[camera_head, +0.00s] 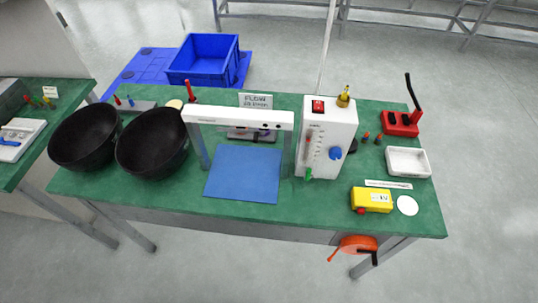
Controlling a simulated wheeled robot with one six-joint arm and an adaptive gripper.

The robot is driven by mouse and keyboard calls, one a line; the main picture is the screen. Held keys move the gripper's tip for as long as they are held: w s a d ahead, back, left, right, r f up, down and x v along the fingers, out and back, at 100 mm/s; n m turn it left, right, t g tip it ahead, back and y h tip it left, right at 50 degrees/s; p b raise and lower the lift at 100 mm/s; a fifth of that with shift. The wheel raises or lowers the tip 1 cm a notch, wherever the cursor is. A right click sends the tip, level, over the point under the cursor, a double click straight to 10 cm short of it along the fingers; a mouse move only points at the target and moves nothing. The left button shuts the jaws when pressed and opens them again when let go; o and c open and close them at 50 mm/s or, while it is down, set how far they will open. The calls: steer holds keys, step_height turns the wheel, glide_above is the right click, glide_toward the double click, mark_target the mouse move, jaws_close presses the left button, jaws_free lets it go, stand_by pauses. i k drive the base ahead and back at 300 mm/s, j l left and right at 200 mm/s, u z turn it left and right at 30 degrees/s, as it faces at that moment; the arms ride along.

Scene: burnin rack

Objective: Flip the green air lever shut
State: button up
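A white upright box (327,142) stands on the green table, right of the middle. A small green lever (309,173) sits low on the left of its front face. It is small in the picture; it seems to point roughly up and down, and I cannot tell whether it is open or shut. The same face has a blue knob (336,153) and a scale. A red switch (319,106) and a brass fitting with a yellow part (344,97) are on top. My gripper is not in view.
A white arch (238,117) stands over a blue mat (244,173) left of the box. Two black bowls (84,137) (152,154) stand further left. A yellow box (371,199), white tray (407,162) and red lever device (400,123) are right. Floor in front is clear.

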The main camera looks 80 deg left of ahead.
mark_target(308, 170)
steer(key=j+u, duration=0.1)
steer(key=u, duration=1.4)
steer(key=k+j+u, duration=0.35)
steer(key=k+j, duration=0.2)
steer(key=k, duration=0.15)
